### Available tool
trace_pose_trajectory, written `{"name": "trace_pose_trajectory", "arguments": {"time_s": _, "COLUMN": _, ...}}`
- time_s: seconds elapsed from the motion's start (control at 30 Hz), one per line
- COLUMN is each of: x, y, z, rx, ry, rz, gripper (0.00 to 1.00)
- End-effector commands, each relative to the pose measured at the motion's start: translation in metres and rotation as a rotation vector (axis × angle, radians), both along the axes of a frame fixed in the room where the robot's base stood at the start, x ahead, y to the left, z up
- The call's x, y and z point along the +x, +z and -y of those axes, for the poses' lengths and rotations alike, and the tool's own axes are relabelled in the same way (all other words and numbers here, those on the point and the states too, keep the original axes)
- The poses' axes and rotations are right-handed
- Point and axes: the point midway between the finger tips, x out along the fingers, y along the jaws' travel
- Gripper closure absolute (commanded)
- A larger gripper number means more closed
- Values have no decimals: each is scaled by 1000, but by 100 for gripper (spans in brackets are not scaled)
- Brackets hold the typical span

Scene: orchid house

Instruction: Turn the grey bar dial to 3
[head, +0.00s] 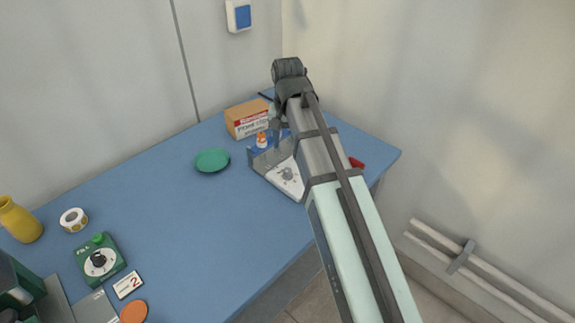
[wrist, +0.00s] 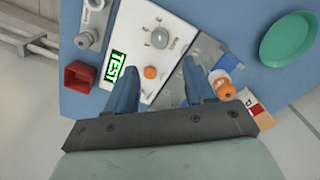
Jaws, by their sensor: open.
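The grey dial (wrist: 160,38) sits on the white face of a panel box (wrist: 178,20) in the wrist view. In the head view the dial (head: 287,174) shows on the same box, just left of my arm.
A red square holder (wrist: 80,76) and a grey fitting (wrist: 92,24) lie left of the box. An orange-capped bottle (wrist: 224,88) and a green dish (wrist: 288,40) are to the right. A cardboard box (head: 247,118) stands behind. A green dial box (head: 99,259) is far left; mid-table is clear.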

Motion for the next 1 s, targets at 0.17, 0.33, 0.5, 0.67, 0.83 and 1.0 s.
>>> {"name": "trace_pose_trajectory", "arguments": {"time_s": 0.17, "x": -1, "y": -28, "z": 0, "rx": -1, "ry": 0, "rz": -2, "gripper": 47}}
{"name": "trace_pose_trajectory", "arguments": {"time_s": 0.33, "x": -1, "y": -53, "z": 0, "rx": -1, "ry": 1, "rz": -2, "gripper": 47}}
{"name": "trace_pose_trajectory", "arguments": {"time_s": 0.5, "x": -1, "y": -75, "z": 0, "rx": -1, "ry": 1, "rz": -2, "gripper": 47}}
{"name": "trace_pose_trajectory", "arguments": {"time_s": 0.67, "x": -1, "y": -91, "z": 0, "rx": -1, "ry": 1, "rz": -1, "gripper": 47}}
{"name": "trace_pose_trajectory", "arguments": {"time_s": 0.83, "x": 0, "y": -101, "z": 0, "rx": 0, "ry": 1, "rz": 0, "gripper": 47}}
{"name": "trace_pose_trajectory", "arguments": {"time_s": 1.0, "x": 0, "y": -104, "z": 0, "rx": 0, "ry": 1, "rz": 0, "gripper": 47}}
